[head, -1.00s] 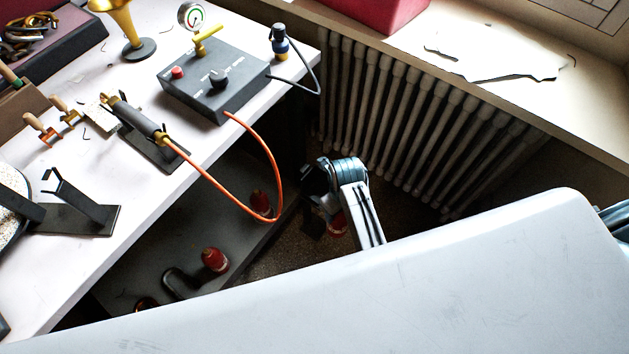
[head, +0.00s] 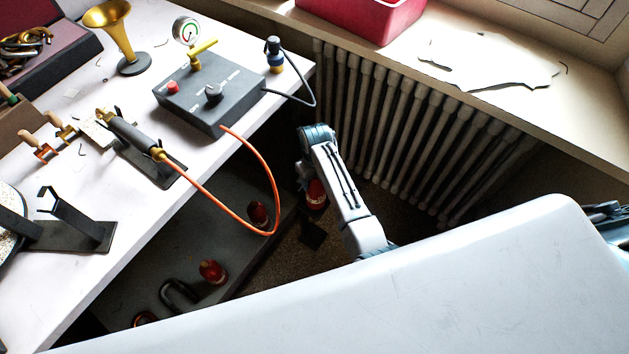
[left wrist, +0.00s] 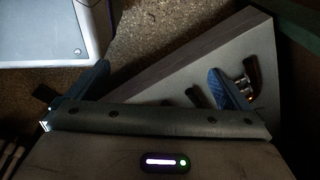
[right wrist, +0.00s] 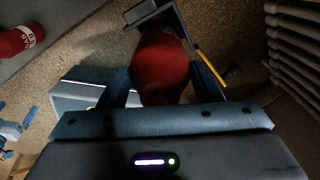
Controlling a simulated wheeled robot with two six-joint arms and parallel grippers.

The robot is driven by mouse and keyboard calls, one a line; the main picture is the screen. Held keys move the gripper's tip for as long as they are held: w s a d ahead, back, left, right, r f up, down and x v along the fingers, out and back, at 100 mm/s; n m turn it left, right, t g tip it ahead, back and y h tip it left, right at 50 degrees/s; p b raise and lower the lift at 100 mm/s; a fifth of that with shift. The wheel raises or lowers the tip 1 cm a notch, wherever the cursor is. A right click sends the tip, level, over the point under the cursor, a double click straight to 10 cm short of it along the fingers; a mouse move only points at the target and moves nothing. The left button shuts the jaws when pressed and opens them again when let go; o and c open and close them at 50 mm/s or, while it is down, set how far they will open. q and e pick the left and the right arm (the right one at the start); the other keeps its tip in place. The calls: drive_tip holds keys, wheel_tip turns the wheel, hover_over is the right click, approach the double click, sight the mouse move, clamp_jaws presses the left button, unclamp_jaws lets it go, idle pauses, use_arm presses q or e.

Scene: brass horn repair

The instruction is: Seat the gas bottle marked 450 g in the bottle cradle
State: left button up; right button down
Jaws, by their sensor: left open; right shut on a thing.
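My right gripper (right wrist: 160,88) is shut on a red gas bottle (right wrist: 160,62), seen end-on in the right wrist view. In the head view this bottle (head: 316,194) hangs below my right wrist, right of the bench and low in front of the radiator. Its marking is not visible. A black stand with notched uprights (head: 75,232), possibly the bottle cradle, stands on the bench at left, with nothing visible in it. My left gripper (left wrist: 158,85) is open and empty in the left wrist view. It is out of the head view.
Other red bottles (head: 211,271) stand on the dark lower shelf (head: 235,245); one (right wrist: 20,38) bears lettering I cannot read. An orange hose (head: 225,208) loops over the bench edge between the torch (head: 130,132) and grey control box (head: 212,95). The radiator (head: 400,130) stands close behind my right arm.

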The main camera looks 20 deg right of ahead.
drive_tip(key=f, duration=0.1)
drive_tip(key=w+f, duration=0.1)
drive_tip(key=f, duration=0.1)
drive_tip(key=shift+w+f, duration=0.1)
drive_tip(key=shift+w, duration=0.05)
use_arm(q)
drive_tip(key=shift+w+d+r, duration=0.1)
drive_tip(key=shift+w+r, duration=0.35)
drive_tip(key=shift+r, duration=0.05)
use_arm(e)
drive_tip(key=shift+f, duration=0.1)
use_arm(q)
drive_tip(key=shift+s+f, duration=0.1)
use_arm(e)
drive_tip(key=shift+f, duration=0.15)
drive_tip(key=shift+c, duration=2.2)
unclamp_jaws()
